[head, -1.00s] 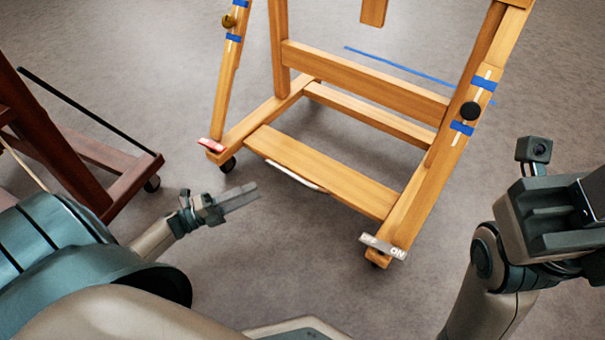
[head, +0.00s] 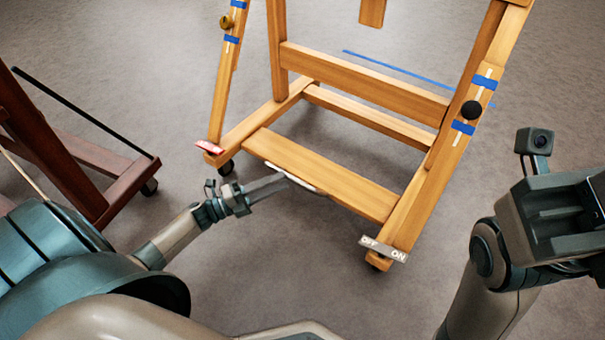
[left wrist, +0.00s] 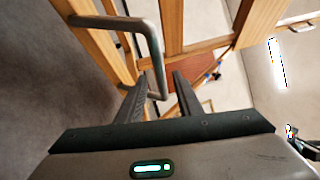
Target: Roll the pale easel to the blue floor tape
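The pale easel (head: 365,83) is a light wooden frame on small casters, standing upright in front of me. A grey metal handle (head: 292,179) is on its lower front board. The blue floor tape (head: 395,68) is a line on the floor behind the easel. My left gripper (head: 278,184) is at the handle. In the left wrist view its fingers (left wrist: 160,84) are apart, and part of the handle (left wrist: 153,47) shows between their tips; I cannot tell whether they touch it. My right gripper (head: 552,222) is at the right edge, away from the easel; its fingertips are not clear.
A red pedal (head: 209,147) is at the easel's left foot, and a grey OFF/ON pedal (head: 384,248) at its right foot. A dark red-brown easel (head: 62,165) stands at the left. The floor around the blue tape looks clear.

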